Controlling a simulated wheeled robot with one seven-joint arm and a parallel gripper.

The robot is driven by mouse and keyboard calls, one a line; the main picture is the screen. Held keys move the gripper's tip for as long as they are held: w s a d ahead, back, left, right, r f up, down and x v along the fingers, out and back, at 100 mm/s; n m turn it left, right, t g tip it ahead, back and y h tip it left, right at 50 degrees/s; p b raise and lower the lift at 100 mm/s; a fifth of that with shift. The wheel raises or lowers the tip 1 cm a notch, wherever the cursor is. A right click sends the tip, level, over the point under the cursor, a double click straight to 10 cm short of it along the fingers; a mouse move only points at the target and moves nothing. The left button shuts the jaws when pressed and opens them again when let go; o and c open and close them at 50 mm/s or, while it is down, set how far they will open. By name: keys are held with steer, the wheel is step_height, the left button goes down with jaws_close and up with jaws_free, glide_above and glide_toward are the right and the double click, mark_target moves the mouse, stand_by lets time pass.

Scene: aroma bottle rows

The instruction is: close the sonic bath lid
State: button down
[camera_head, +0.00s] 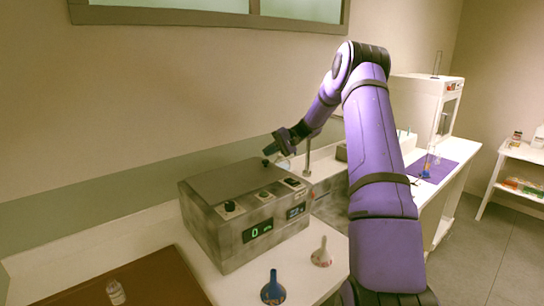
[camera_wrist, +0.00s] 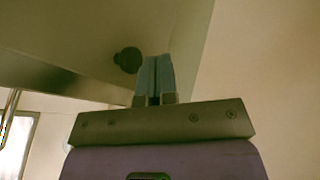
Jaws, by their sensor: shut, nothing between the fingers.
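The sonic bath (camera_head: 235,230) is a grey metal box on the white bench, with knobs and green-lit displays on its sloped front. Its lid (camera_head: 222,178) looks flat across the top of the box in the head view; a small gap cannot be ruled out. A dark round knob (camera_head: 265,162) shows near the lid's right end; a dark round knob (camera_wrist: 128,60) also shows in the wrist view. My gripper (camera_head: 269,150) is just above the lid's right end. Its fingers (camera_wrist: 155,78) are together and empty, close beside the knob. Whether they touch the lid is unclear.
A blue funnel (camera_head: 273,290) and a white funnel (camera_head: 321,254) stand in front of the bath. A small bottle (camera_head: 115,292) stands on the brown board (camera_head: 160,280). A metal post (camera_head: 308,158) rises right of my gripper. A white cabinet (camera_head: 420,105) stands farther back.

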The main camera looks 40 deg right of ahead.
step_height(320, 180, up, 2)
steer(key=shift+a+r, duration=0.1)
steer(key=shift+r, duration=0.15)
steer(key=v, duration=1)
steer(key=s+a+r+n+g+h, duration=0.15)
steer(key=s+a+r, duration=0.25)
steer(key=a, duration=0.5)
steer(key=s+a+r+g+h, duration=0.1)
steer(key=s+a+r+h, duration=0.3)
steer(key=a, duration=0.5)
steer(key=s+a+r+n+g+h, duration=0.1)
steer(key=s+a+r, duration=0.35)
steer(key=a, duration=0.35)
steer(key=s+a+n+t+h, duration=0.1)
steer(key=s+a, duration=0.2)
steer(key=s, duration=0.5)
steer(key=s+a+f+n+t+h, duration=0.1)
steer(key=s+a+h, duration=0.1)
steer(key=s, duration=0.7)
steer(key=s+a+n+t+h, duration=0.1)
steer(key=s+a+h, duration=0.1)
steer(key=s+a, duration=0.3)
steer(key=shift+s+f+t, duration=0.35)
steer(key=shift+s+f, duration=0.05)
steer(key=shift+s, duration=1.45)
